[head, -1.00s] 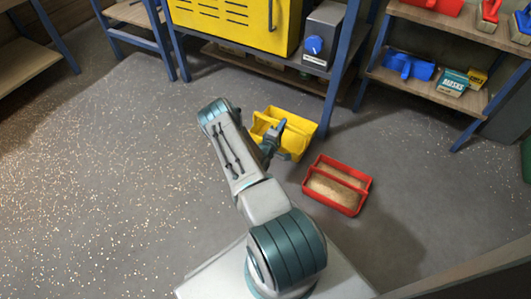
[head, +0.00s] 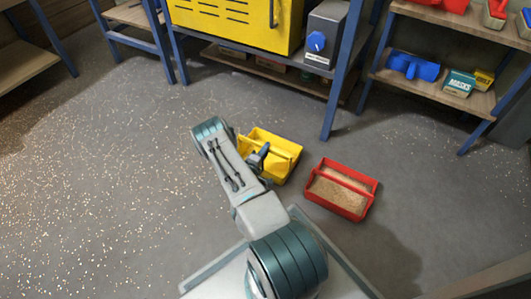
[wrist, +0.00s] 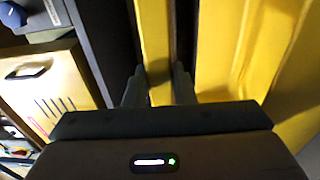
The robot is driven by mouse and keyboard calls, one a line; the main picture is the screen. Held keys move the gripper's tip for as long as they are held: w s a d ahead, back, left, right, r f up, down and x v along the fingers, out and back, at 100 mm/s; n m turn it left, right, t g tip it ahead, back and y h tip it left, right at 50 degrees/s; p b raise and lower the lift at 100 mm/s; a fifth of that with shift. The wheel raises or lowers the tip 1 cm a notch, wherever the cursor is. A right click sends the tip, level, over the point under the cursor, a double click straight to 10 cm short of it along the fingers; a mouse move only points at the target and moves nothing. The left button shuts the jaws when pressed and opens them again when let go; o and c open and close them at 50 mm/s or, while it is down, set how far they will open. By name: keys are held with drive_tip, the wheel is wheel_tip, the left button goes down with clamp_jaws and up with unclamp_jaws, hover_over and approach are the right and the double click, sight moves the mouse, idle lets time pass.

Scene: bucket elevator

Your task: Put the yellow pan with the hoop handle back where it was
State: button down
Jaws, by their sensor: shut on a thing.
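The yellow pan (head: 284,146) shows in the head view near the middle, partly behind my forearm. Its handle bar runs lengthwise over it, and the visible inside looks bare. My gripper (head: 259,157) is at the handle. In the wrist view my two fingers (wrist: 158,88) stand on either side of the yellow bar (wrist: 153,40), shut on it. The pan's yellow walls (wrist: 245,50) fill the right of that view. I cannot tell whether the pan touches the floor or hangs just above it.
A red pan (head: 371,207) with grain in it stands on the floor to the right. A blue-framed bench (head: 332,100) with a yellow cabinet (head: 235,18) is behind. A shelf (head: 430,84) with a blue item stands at back right. The floor at left is clear but for scattered grains.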

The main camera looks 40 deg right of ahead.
drive_tip(key=c, duration=1.2)
unclamp_jaws()
drive_tip(key=p+v, duration=0.5)
drive_tip(key=v, duration=0.7)
wheel_tip(320, 180, up, 28)
drive_tip(key=s+a+m+g+y, duration=0.25)
drive_tip(key=m+g, duration=0.45)
drive_tip(key=g, duration=0.5)
drive_tip(key=s+a+r+n+t+y, duration=0.2)
drive_tip(key=s+a+r+t+y, duration=0.3)
drive_tip(key=s+a+r+y, duration=0.9)
drive_tip(key=s+a+r, duration=0.2)
drive_tip(key=a+r, duration=0.2)
drive_tip(key=shift+r+t, duration=0.35)
drive_tip(key=shift+t, duration=0.05)
